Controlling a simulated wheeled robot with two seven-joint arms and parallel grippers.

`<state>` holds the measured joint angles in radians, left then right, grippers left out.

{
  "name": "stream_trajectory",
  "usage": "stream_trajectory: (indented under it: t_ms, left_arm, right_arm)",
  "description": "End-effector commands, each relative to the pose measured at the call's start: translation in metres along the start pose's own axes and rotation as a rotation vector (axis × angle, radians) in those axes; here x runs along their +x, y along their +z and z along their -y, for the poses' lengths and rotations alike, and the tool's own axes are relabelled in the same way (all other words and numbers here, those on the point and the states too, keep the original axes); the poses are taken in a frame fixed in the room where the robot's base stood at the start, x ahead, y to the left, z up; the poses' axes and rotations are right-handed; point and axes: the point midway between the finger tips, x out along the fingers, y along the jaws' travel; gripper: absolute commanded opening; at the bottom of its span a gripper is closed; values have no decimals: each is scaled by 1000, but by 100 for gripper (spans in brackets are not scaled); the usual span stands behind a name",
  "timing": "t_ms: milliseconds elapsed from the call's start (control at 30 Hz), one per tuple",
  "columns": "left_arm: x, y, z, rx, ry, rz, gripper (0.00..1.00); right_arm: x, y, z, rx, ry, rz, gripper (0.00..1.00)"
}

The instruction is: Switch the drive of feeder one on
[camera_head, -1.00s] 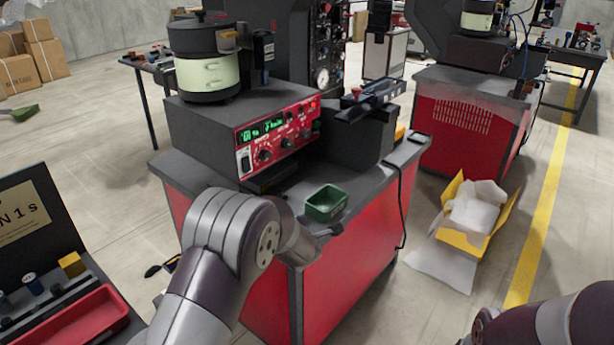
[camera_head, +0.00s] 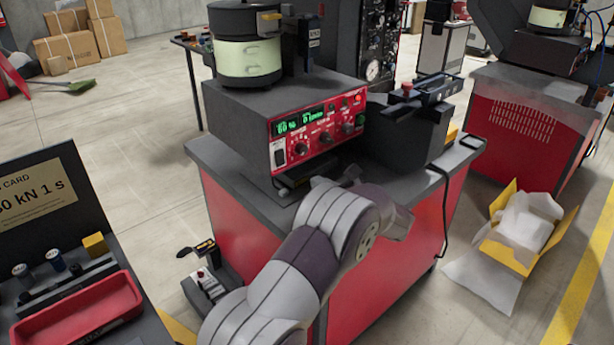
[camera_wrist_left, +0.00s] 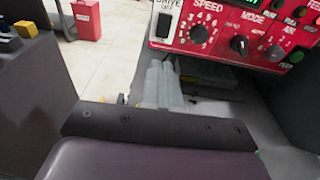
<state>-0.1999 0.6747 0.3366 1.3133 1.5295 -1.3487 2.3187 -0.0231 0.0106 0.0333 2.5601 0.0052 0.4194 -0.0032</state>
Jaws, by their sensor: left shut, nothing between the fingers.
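Feeder one is a dark grey box (camera_head: 235,112) with a bowl stack (camera_head: 245,60) on top, standing on a red cabinet. Its red control panel (camera_head: 325,120) has a lit green display, knobs and buttons. The drive switch (camera_head: 279,154) is a black rocker at the panel's left end. It also shows at the top of the left wrist view (camera_wrist_left: 163,25), under a "DRIVE" label. My left gripper (camera_wrist_left: 166,72) is shut and empty, its fingertips below the switch and apparently short of the panel. In the head view my arm largely hides it. My right gripper is not in view.
A black unit (camera_head: 405,130) stands right of the panel on the same cabinet top (camera_head: 225,160). A dark bench with a red tray (camera_head: 80,310) is at the lower left. An open yellow box (camera_head: 520,235) lies on the floor at the right.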

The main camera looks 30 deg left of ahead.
Motion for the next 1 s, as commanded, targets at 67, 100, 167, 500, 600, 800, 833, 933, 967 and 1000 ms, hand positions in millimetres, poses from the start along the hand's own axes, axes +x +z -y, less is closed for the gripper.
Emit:
stream_trajectory:
  t_ms: [67, 100, 167, 500, 600, 800, 833, 933, 967, 1000]
  left_arm:
    - [15, 2, -1, 1, 2, 0, 0]
    - [24, 2, -1, 0, 3, 0, 0]
    - [37, 2, -1, 1, 2, -1, 0]
    - [105, 2, 0, 0, 1, 0, 0]
    - [117, 1, 0, 1, -1, -1, 0]
    - [126, 0, 0, 0, -1, 0, 0]
    - [126, 0, 0, 1, -1, 0, 0]
    - [126, 0, 0, 1, -2, 0, 0]
    - [126, 0, 0, 1, -2, 0, 0]
    - [126, 0, 0, 1, -2, 0, 0]
  right_arm:
    - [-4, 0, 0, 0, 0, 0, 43]
    - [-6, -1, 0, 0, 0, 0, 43]
    - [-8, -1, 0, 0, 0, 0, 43]
    - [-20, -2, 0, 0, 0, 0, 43]
    - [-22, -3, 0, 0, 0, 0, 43]
    - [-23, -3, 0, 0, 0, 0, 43]
    - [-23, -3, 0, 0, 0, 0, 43]
    - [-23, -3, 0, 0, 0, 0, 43]
    - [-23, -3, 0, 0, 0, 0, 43]
    - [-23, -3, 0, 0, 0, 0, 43]
